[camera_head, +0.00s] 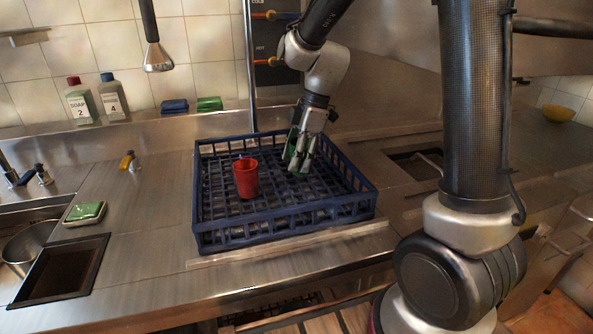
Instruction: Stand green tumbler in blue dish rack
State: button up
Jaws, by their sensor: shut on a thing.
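The blue dish rack (288,232) sits on the steel counter, with a gridded floor and slatted walls. My gripper (300,160) reaches down over the back right part of the rack. It is shut on the green tumbler (290,152), which shows only in part between and beside the fingers. The tumbler appears roughly upright inside the rack's outline. I cannot tell whether its base touches the rack floor. A red tumbler (246,179) stands upright in the rack, to the left of my gripper and apart from it.
Soap bottles (81,103) and blue and green sponges (209,104) sit on the back ledge. A green sponge on a dish (85,212) lies near the sink. The rack's front right floor is clear.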

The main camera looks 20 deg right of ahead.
jog(key=shift+f, duration=1.85)
jog(key=o, duration=1)
jog(key=shift+f, duration=0.1)
jog(key=shift+o, duration=0.2)
jog(key=v, duration=1.2)
jog(key=shift+s, duration=0.15)
